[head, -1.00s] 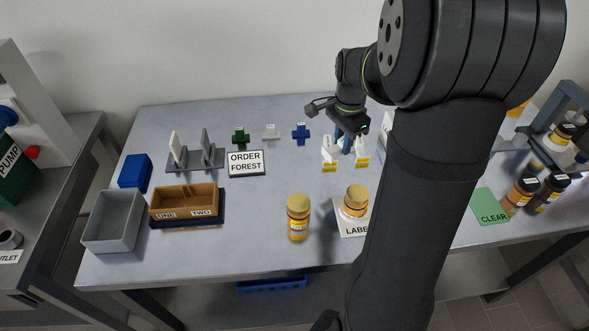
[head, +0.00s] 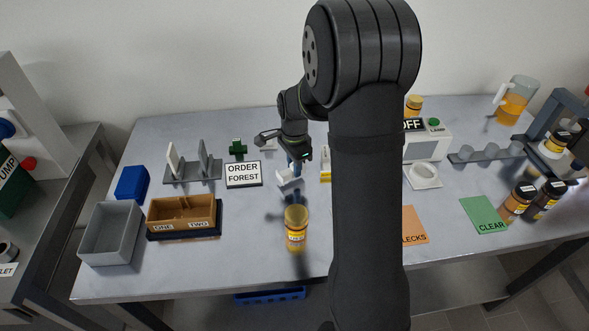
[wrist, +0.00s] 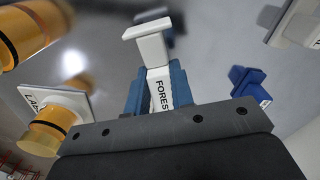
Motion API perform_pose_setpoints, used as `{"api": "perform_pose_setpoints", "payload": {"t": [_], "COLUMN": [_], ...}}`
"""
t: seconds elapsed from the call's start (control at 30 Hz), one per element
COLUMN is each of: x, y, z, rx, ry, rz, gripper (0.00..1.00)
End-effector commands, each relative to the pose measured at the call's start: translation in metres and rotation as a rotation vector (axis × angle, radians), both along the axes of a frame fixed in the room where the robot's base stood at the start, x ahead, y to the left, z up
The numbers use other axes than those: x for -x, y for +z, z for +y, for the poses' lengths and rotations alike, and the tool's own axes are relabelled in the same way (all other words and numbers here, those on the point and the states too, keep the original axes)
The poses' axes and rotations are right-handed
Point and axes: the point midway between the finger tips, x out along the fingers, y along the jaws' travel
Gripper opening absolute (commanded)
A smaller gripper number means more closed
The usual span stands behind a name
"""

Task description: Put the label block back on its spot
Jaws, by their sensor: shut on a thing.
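The label block (wrist: 157,92), white and T-shaped with FOREST lettering partly covered, is between the blue fingers of my gripper (wrist: 158,95) in the wrist view. In the head view my gripper (head: 292,166) is over the middle of the grey table, shut on the block (head: 288,180), whose wide end points down and left. A dark shadow lies below it, so the block appears held above the tabletop. I cannot tell which place is the block's spot.
An amber bottle (head: 296,229) stands in front. My arm hides part of the table right of centre.

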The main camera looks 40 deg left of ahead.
Motion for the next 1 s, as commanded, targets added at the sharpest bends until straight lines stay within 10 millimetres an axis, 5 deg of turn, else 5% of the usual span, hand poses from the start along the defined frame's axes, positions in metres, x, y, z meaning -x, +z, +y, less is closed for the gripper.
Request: {"api": "perform_pose_setpoints", "payload": {"t": [0.1,0.47,0.5,0.6,1.0], "x": [0.0,0.0,0.0,0.0,-0.001], "y": [-0.016,-0.02,-0.02,-0.02,-0.01], "z": [-0.001,-0.001,-0.001,-0.001,0.0], "rx": [0.001,0.002,0.001,0.001,-0.002], "ry": [0.0,0.0,0.0,0.0,0.0], "rz": [0.002,0.001,0.0,0.0,-0.002], "gripper": [0.03,0.03,0.25,0.43,0.43]}}
